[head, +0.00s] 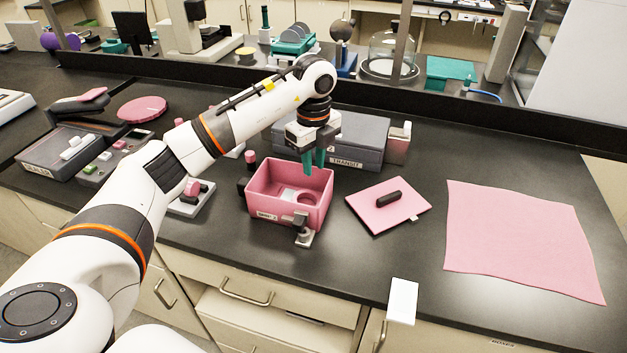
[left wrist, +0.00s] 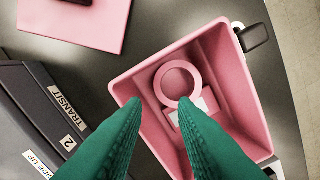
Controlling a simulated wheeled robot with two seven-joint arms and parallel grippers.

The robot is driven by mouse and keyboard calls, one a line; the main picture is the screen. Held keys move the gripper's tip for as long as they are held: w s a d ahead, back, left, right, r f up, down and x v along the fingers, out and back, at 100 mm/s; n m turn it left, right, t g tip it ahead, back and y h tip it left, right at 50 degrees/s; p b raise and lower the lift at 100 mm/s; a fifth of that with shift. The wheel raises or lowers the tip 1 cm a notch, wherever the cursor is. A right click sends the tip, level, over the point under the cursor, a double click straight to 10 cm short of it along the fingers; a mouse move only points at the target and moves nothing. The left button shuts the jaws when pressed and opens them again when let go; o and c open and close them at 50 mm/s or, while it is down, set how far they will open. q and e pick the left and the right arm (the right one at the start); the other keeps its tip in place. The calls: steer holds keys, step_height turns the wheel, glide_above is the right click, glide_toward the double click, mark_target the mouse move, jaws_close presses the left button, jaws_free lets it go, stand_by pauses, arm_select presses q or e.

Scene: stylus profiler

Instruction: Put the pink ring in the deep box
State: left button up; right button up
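The deep box is the open pink box (head: 270,205) on the dark bench; it also shows in the left wrist view (left wrist: 222,62). The pink ring (left wrist: 157,80) lies inside it, on or against a flat pink piece with a pale label; which of these I cannot tell. My left gripper (head: 314,160) points down over the box's back right edge. Its green fingers (left wrist: 160,105) are apart with nothing between them, above the box and clear of the ring. My right gripper is not in view.
A grey TRANSIT case (head: 362,138) stands behind the box. A pink pad (head: 372,216) with a black handle (head: 388,198) lies to its right, then a large pink sheet (head: 520,235). A small metal clamp-like part (head: 302,232) is at the box's front right corner.

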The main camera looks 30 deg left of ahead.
arm_select(q)
step_height(320, 180, up, 6)
steer(key=shift+b, duration=0.3)
